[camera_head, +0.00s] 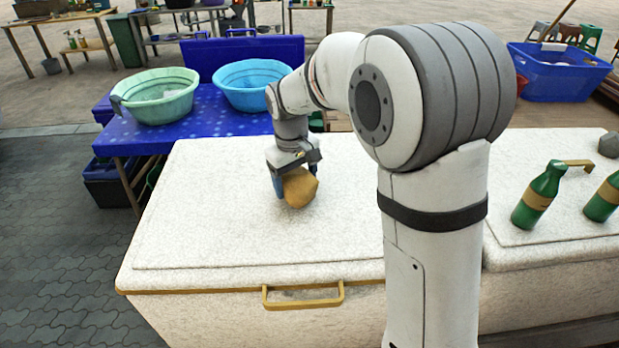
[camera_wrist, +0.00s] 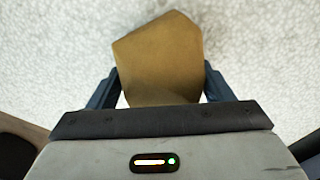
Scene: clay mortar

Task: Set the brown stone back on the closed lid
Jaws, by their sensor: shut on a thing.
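The brown stone (camera_head: 300,188) is between the fingers of my gripper (camera_head: 290,187) over the left part of the closed white lid (camera_head: 210,230). In the wrist view the stone (camera_wrist: 160,58) fills the space between the two dark fingers of my gripper (camera_wrist: 160,85), which are shut on its sides. The speckled white lid (camera_wrist: 270,40) is right behind the stone in that view. I cannot tell whether the stone touches the lid or is slightly above it. The lid lies flat, with a yellow handle (camera_head: 303,301) at its front edge.
Two green bottles (camera_head: 540,195) and a grey stone (camera_head: 608,144) sit on the lid's right section. A blue table (camera_head: 210,122) behind at the left holds a green basin (camera_head: 160,97) and a blue basin (camera_head: 249,84). The lid around the stone is clear.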

